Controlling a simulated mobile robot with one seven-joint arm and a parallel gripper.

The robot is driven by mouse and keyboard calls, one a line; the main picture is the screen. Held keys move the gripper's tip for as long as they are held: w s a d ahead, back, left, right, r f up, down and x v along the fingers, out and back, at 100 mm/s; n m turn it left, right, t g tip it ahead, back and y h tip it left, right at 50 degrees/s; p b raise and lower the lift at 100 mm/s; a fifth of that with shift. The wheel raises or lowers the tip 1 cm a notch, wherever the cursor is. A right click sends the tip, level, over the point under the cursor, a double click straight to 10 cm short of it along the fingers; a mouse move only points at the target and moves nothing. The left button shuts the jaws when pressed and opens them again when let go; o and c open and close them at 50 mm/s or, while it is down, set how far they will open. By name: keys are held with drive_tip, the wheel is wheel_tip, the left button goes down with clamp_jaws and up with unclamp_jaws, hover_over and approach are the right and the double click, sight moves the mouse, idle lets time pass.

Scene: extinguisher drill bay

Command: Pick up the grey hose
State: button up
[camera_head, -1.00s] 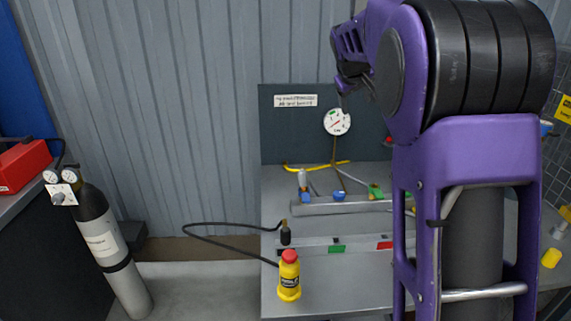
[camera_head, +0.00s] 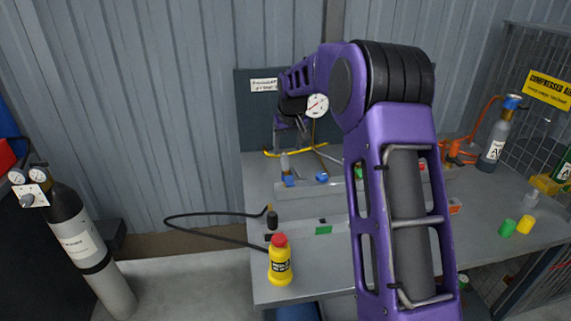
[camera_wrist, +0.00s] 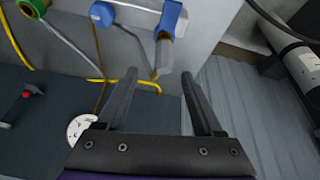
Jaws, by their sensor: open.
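My gripper (camera_wrist: 158,76) is open and empty. In the wrist view, a thin grey hose (camera_wrist: 141,47) runs from near a blue knob (camera_wrist: 103,13) toward the space between my fingertips. A second thin grey line (camera_wrist: 72,45) runs at the left. I cannot tell whether these are one hose. A metal fitting (camera_wrist: 163,56) with a blue knob (camera_wrist: 168,16) is just beyond the fingertips. In the head view, my gripper is over the back of the bench, partly hidden by my arm, and a grey hose (camera_head: 327,157) shows below the gauge (camera_head: 317,106).
A yellow hose (camera_wrist: 122,84) crosses near my left finger in the wrist view. A gas cylinder (camera_head: 82,245) leans at left. The backboard (camera_head: 258,115) stands behind.

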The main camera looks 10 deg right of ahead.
sight(286, 156)
drive_tip(key=x, duration=0.6)
drive_tip(key=shift+s+a+f, duration=0.15)
drive_tip(key=shift+s+f, duration=0.05)
drive_tip(key=shift+f, duration=0.2)
clamp_jaws()
